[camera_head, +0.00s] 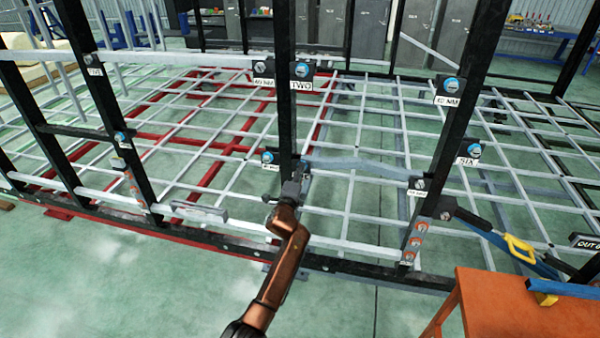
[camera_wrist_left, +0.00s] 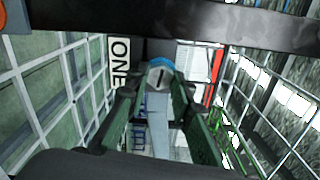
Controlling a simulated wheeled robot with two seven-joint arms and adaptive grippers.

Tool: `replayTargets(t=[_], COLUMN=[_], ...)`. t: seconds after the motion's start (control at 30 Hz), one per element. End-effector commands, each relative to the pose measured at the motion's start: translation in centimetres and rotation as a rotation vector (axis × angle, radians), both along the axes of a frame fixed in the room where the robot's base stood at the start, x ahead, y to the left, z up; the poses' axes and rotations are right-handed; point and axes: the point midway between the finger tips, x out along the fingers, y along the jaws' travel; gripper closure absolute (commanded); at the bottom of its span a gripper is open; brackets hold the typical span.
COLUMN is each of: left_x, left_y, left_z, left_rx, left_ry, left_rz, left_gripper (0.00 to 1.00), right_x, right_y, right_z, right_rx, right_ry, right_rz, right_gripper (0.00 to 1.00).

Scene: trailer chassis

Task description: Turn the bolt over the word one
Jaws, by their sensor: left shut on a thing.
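The bolt (camera_wrist_left: 158,74) has a grey head with a dark mark and a blue collar, on a black post. In the left wrist view it is beside the white label ONE (camera_wrist_left: 120,66), which reads sideways. My left gripper (camera_wrist_left: 158,88) has its two green-padded fingers on either side of the bolt head and is shut on it. In the head view my left gripper (camera_head: 293,186) is against the black post (camera_head: 287,110), and it hides the bolt and its label. My right gripper is not in view.
Other blue-collared bolts sit nearby: one left of my gripper (camera_head: 267,157), one above the label TWO (camera_head: 302,70), one above SIX (camera_head: 474,150). A grey bar lattice (camera_head: 360,195) lies behind the posts. An orange table (camera_head: 500,300) stands at lower right.

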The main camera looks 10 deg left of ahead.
Motion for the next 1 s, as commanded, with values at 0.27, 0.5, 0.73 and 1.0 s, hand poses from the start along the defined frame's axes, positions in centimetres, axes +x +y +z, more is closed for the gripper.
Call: replayTargets(t=[0.27, 0.5, 0.73, 1.0], left_x=[0.06, 0.06, 0.06, 0.07], left_y=[0.13, 0.13, 0.09, 0.11], left_z=[0.33, 0.42, 0.51, 0.65], left_rx=[-0.264, -0.493, -0.712, -0.967], left_ry=[-0.004, -0.006, -0.007, -0.007], left_rz=[0.001, 0.0, -0.001, -0.002], left_gripper=[1.0, 1.0, 1.0, 1.0], right_x=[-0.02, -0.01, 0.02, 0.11], right_y=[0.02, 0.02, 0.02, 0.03], right_z=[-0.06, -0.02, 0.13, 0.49], right_rx=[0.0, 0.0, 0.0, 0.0], right_ry=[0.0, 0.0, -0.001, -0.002], right_rz=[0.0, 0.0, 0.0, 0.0], right_gripper=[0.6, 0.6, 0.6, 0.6])
